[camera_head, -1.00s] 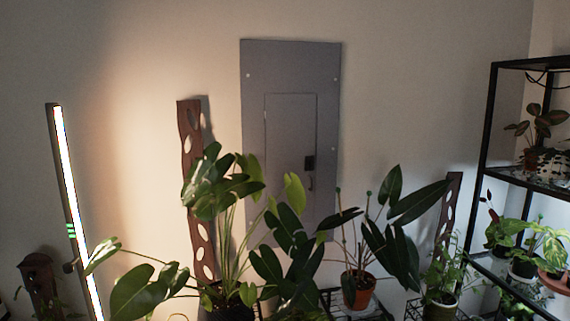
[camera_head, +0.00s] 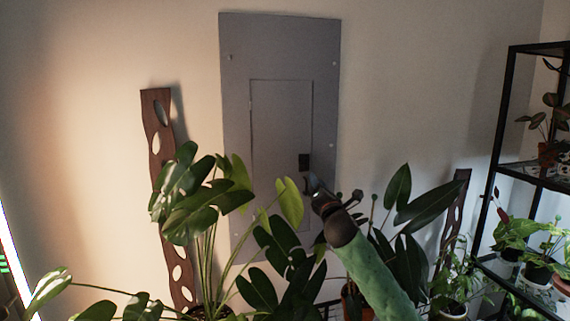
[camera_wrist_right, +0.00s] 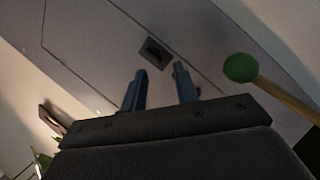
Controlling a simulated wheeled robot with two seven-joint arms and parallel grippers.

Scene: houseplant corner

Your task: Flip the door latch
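The grey wall panel (camera_head: 235,110) has an inset door (camera_head: 280,120) that looks closed. A small dark latch (camera_head: 304,161) sits near the door's right edge; it also shows in the right wrist view (camera_wrist_right: 155,53) as a dark square just beyond my fingertips. My right gripper (camera_head: 316,185) has its arm coming up from the lower right, and it overlaps the area just below the latch. In the wrist view its two fingers (camera_wrist_right: 158,80) are apart with nothing between them. I cannot tell whether they touch the door. My left gripper is not in view.
Leafy potted plants (camera_head: 205,200) crowd the space below and before the panel. A green ball on a stick (camera_wrist_right: 240,67) stands right beside my right fingers in the wrist view. A black shelf (camera_head: 500,130) with plants stands at the right. The wall above is clear.

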